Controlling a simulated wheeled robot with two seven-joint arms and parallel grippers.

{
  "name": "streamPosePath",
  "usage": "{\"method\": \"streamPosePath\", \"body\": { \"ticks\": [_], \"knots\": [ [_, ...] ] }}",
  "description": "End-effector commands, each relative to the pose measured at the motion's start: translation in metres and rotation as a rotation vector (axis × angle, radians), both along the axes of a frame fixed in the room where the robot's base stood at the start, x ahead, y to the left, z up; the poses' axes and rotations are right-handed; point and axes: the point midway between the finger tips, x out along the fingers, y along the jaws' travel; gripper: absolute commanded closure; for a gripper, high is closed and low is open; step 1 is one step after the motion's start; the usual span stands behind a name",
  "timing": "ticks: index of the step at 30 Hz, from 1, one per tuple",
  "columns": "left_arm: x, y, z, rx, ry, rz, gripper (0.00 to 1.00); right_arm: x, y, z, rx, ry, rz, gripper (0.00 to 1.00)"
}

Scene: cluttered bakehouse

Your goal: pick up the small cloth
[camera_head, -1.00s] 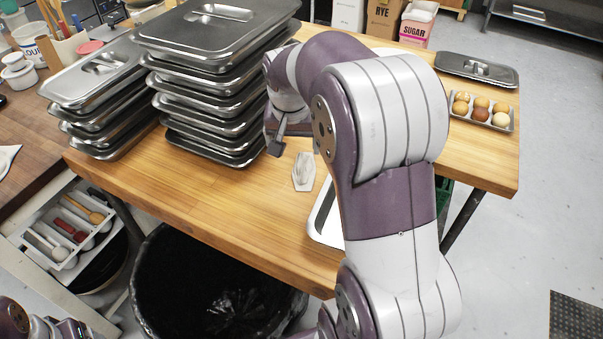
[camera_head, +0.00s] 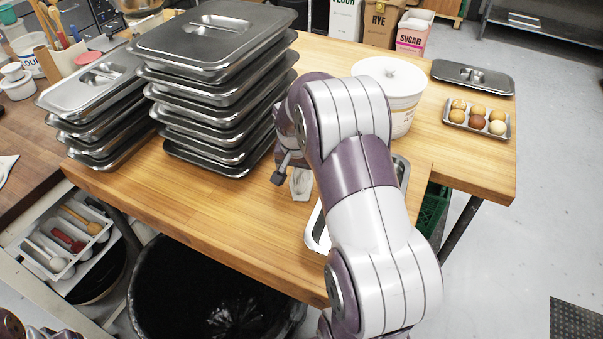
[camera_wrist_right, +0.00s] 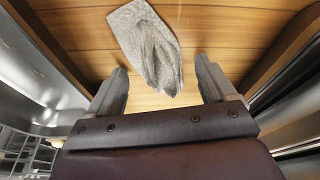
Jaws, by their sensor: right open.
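The small cloth (camera_head: 301,184) is a crumpled light grey piece lying on the wooden table, partly hidden by my right arm in the head view. In the right wrist view the cloth (camera_wrist_right: 149,46) lies on the wood ahead of the fingertips, roughly between their lines. My left gripper is not clearly seen.
A tall stack of lidded steel pans (camera_head: 215,90) stands close left of the gripper. A steel tray (camera_head: 316,237) lies right of the cloth, partly behind my arm. A white tub (camera_head: 404,100) and an egg tray (camera_head: 476,127) stand farther right. The table's front-left wood is clear.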

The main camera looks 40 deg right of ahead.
Motion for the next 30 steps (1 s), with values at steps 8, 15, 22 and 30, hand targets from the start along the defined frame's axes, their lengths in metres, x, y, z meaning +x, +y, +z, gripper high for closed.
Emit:
{"method": "streamPosePath", "body": {
  "ticks": [8,15,22,30],
  "knots": [
    [0.000,0.000,0.000,0.000,0.000,0.000,0.25,0.000,0.000,0.001,0.000,0.000,0.000,0.75],
    [0.000,0.000,0.000,0.000,0.000,0.000,0.25,0.000,0.000,0.001,-0.001,-0.001,0.000,0.77],
    [0.000,0.000,-0.002,0.000,0.000,0.000,0.25,0.001,0.000,0.017,-0.002,-0.004,0.000,0.77],
    [0.000,0.000,-0.007,0.000,0.000,0.000,0.25,-0.027,-0.019,0.061,-0.002,-0.004,-0.006,0.77]
  ]
}}
